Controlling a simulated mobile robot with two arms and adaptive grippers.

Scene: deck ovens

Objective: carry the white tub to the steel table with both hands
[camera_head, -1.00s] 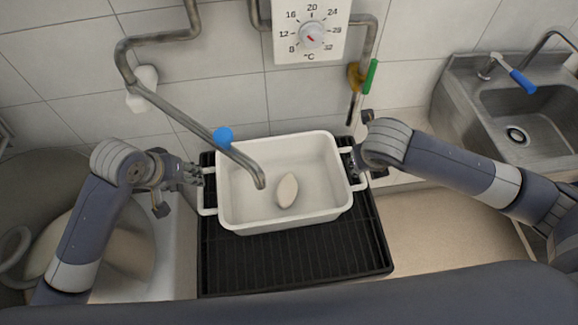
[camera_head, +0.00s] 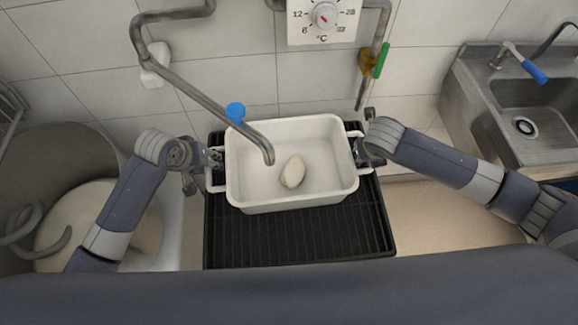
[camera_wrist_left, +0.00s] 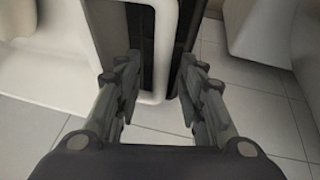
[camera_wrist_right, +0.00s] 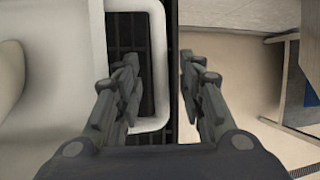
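The white tub (camera_head: 292,203) sits on a black slatted rack, with a pale oval lump (camera_head: 292,171) inside it. My left gripper (camera_head: 214,158) is at the tub's left handle; in the left wrist view the handle (camera_wrist_left: 158,88) lies between its parted fingers. My right gripper (camera_head: 361,150) is at the right handle; in the right wrist view this handle (camera_wrist_right: 158,75) also lies between parted fingers. Both grippers look open around the handles. I cannot make out a steel table in these views.
A bent metal pipe spout (camera_head: 255,143) with a blue knob hangs over the tub's left back part. The black rack (camera_head: 290,243) extends in front of the tub. A large bowl (camera_head: 65,150) stands at left, a steel sink (camera_head: 470,105) at right. A tiled wall is behind.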

